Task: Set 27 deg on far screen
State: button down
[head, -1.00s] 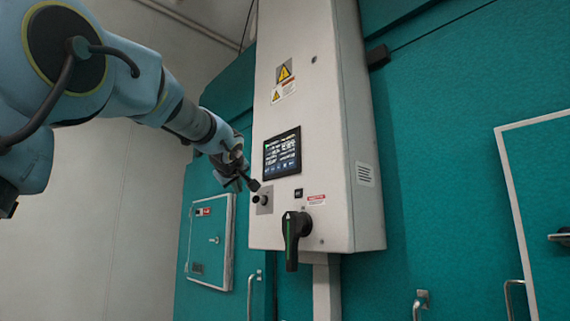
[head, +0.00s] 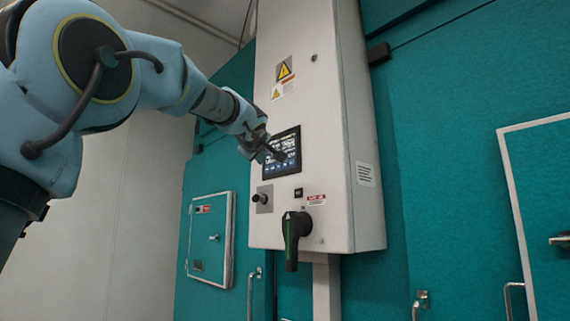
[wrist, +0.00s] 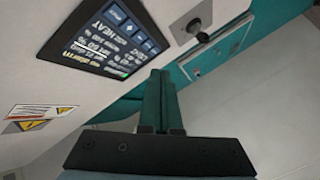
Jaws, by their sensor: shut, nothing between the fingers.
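The screen (head: 282,153) is a dark touch panel with lit text and buttons, set in the front of a tall white control box. It also shows in the wrist view (wrist: 105,40), tilted, with "HEAT" and some figures partly legible; I cannot read a 27. My gripper (head: 280,156) is shut and empty. In the head view its fingertips overlap the screen's middle. In the wrist view the shut fingers (wrist: 160,88) point toward the panel's lower edge; I cannot tell whether they touch it.
Below the screen, the white box (head: 345,190) carries a small knob (head: 264,198) and a black rotary handle (head: 292,235). Warning labels (head: 284,75) sit above. Teal chamber walls (head: 440,180) and a small hatch (head: 210,238) stand around it.

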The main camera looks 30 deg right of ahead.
aim_at(285, 164)
jog(key=shift+w+d+p, duration=0.2)
jog(key=shift+d, duration=0.85)
jog(key=shift+w+d+p, duration=0.25)
jog(key=shift+d, duration=0.8)
jog(key=shift+w+d+p, duration=0.2)
jog(key=shift+d, duration=0.85)
jog(key=shift+d, duration=0.4)
jog(key=shift+w+d, duration=0.1)
jog(key=shift+d, duration=0.2)
jog(key=shift+a+b, duration=0.1)
jog(key=shift+b, duration=0.2)
jog(key=shift+a+f+b, duration=0.1)
jog(key=shift+a+b, duration=0.25)
jog(key=shift+a, duration=0.3)
